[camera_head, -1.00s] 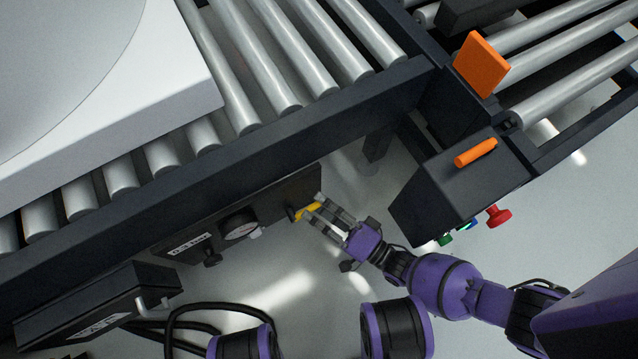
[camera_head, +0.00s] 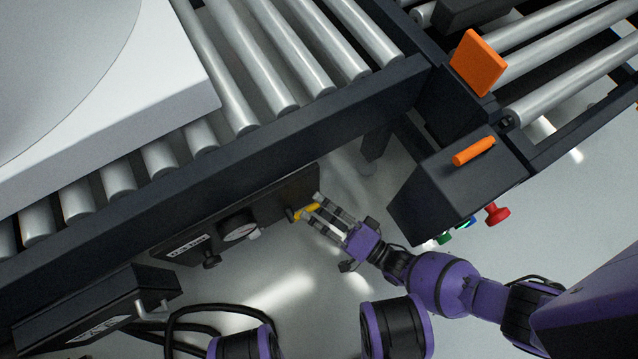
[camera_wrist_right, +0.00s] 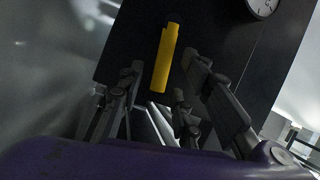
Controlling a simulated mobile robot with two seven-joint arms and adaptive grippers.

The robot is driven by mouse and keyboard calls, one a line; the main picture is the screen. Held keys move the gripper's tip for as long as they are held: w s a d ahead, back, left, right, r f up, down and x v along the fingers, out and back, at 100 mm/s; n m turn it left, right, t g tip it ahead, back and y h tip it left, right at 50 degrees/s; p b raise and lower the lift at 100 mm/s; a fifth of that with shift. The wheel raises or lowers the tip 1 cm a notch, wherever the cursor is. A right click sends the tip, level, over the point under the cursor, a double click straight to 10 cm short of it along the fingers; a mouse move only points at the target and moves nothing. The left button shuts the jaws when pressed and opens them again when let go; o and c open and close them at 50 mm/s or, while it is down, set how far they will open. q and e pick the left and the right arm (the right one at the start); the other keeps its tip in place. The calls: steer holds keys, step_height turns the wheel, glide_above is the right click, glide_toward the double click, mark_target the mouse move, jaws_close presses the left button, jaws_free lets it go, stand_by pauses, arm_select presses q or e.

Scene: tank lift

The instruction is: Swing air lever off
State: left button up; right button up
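The yellow air lever (camera_head: 305,212) sits on the dark panel (camera_head: 270,205) under the conveyor's side rail. In the right wrist view the lever (camera_wrist_right: 165,58) stands nearly upright, slightly tilted, against the dark panel. My right gripper (camera_head: 313,210) is at the lever, with its fingers apart. In the wrist view its fingers (camera_wrist_right: 165,85) are spread on both sides of the lever's lower part, and I see no clear contact. My left gripper is not in view.
A round gauge (camera_head: 238,227) and a black knob (camera_head: 211,260) are on the panel left of the lever. A dark control box (camera_head: 455,190) with an orange handle (camera_head: 474,151) and a red button (camera_head: 497,214) stands to the right. Black cables (camera_head: 185,310) lie below.

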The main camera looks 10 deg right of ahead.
steer(key=v, duration=1.2)
steer(key=shift+d, duration=0.1)
